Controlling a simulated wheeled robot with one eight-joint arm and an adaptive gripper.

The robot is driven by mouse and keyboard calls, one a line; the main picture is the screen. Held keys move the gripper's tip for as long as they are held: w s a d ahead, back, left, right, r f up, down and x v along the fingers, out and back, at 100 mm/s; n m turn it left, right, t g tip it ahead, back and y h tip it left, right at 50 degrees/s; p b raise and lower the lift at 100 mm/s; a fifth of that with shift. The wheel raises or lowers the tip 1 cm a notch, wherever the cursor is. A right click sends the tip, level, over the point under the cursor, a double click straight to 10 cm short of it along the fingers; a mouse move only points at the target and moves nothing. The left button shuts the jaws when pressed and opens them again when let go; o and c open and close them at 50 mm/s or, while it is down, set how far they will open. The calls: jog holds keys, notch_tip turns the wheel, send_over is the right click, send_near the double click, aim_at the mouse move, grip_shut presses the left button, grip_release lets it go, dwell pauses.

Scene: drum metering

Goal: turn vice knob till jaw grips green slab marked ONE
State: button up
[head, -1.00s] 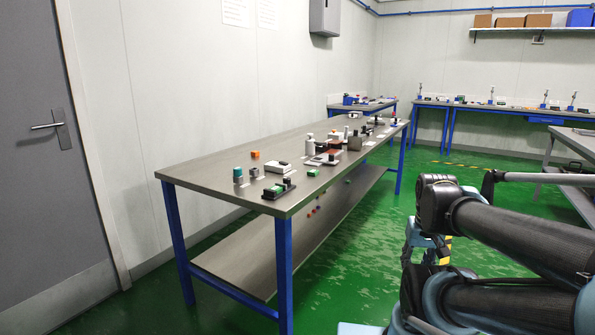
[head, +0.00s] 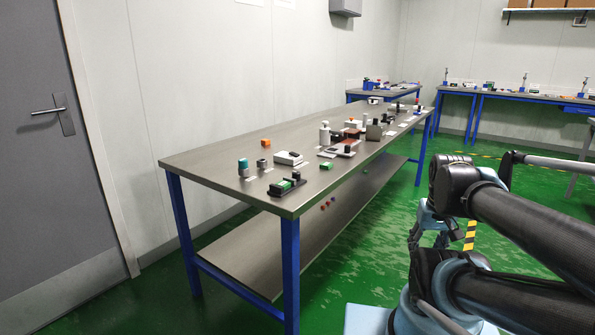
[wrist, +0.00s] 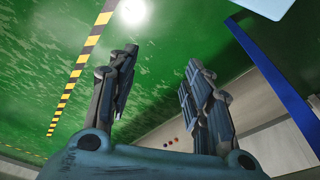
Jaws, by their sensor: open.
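A low dark vice (head: 275,193) sits near the table's front corner in the head view. A green slab (head: 284,185) lies in it, and a dark upright part that looks like the knob (head: 296,176) stands at its right end. Any marking is too small to read, and I cannot tell whether the jaw touches the slab. A second green block (head: 326,166) lies behind and to the right. My gripper (wrist: 160,68) is open and empty in the wrist view, over the green floor, away from the vice. The vice is not in the wrist view.
The long table (head: 225,162) has blue legs and a lower shelf. A teal-topped cylinder (head: 243,167), an orange block (head: 266,143), a white device (head: 288,158) and several other items stand on it. Green floor lies open between the table and my arm. A door (head: 40,150) is at left.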

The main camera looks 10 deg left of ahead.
jog(key=w+a+r+n+g, duration=0.1)
jog(key=w+a+r+n, duration=0.2)
jog(key=w+r+n, duration=0.25)
jog(key=w+a+r+n+g, duration=0.1)
jog(key=w+a+r+n, duration=0.3)
jog(key=r, duration=0.3)
jog(key=w+a+r+n+g+y, duration=0.1)
jog(key=w+a+r+n, duration=0.7)
jog(key=w+a, duration=0.1)
notch_tip(320, 180, up, 5)
jog(key=n+g, duration=0.4)
jog(key=n, duration=1.2)
send_over(297, 172)
jog(key=w, duration=0.7)
jog(key=x, duration=0.5)
jog(key=d+x, duration=0.1)
jog(key=x, duration=1)
jog(key=shift+d+f, duration=0.15)
jog(key=shift+f, duration=0.35)
jog(key=shift+c, duration=0.6)
jog(key=c, duration=0.9)
